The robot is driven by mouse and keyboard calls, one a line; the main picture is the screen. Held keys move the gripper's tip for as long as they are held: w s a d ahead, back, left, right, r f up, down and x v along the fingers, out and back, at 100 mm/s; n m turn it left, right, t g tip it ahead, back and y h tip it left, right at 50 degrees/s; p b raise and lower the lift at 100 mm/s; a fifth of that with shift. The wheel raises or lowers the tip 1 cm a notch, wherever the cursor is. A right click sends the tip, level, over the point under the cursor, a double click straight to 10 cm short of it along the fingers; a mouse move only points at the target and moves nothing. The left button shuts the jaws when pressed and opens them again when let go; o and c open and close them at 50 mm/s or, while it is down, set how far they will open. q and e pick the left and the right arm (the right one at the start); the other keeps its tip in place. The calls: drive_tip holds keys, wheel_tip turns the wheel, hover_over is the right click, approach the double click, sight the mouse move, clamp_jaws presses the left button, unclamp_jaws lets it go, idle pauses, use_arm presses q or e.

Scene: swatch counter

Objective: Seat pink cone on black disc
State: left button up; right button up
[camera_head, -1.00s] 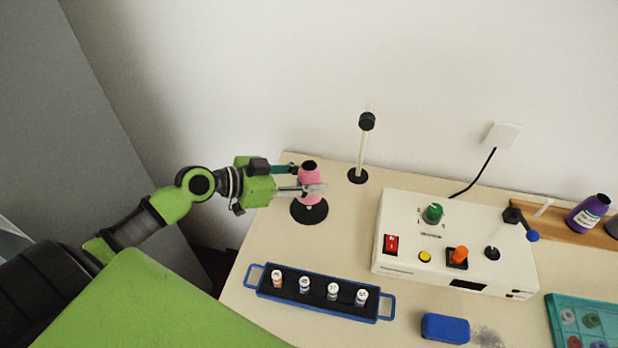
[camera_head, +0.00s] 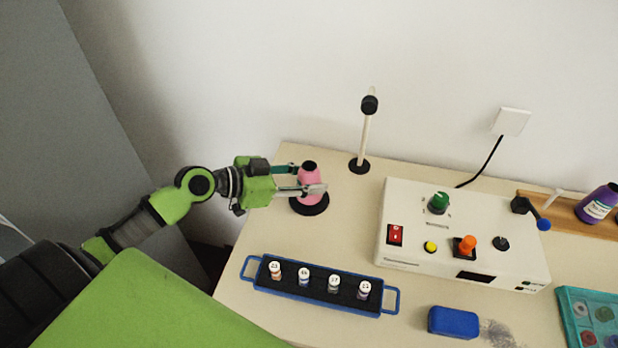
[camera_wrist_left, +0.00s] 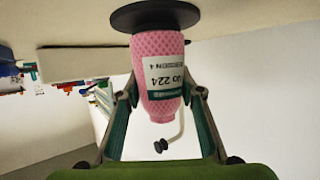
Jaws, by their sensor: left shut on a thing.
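The pink cone (camera_head: 310,185) is upright at the black disc (camera_head: 311,209), near the table's far left corner. My left gripper (camera_head: 308,180) is shut around the cone's sides. In the left wrist view, which looks upside down, the cone (camera_wrist_left: 160,55) with its white label meets the black disc (camera_wrist_left: 155,17) with no gap that I can see. The two fingers of the left gripper (camera_wrist_left: 161,93) press on the cone's narrower part. Any peg on the disc is hidden by the cone. My right gripper is not in view.
A stand with a pale rod (camera_head: 364,140) rises right of the cone. A white control box (camera_head: 410,245) is farther right. A blue-handled tray (camera_head: 272,291) with several small bottles lies nearer me, beside a blue block (camera_head: 453,322). The table between disc and tray is clear.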

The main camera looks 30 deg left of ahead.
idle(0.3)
use_arm(q)
drive_tip(key=o, duration=1.2)
drive_tip(key=shift+o, duration=0.2)
drive_tip(key=v, duration=1.2)
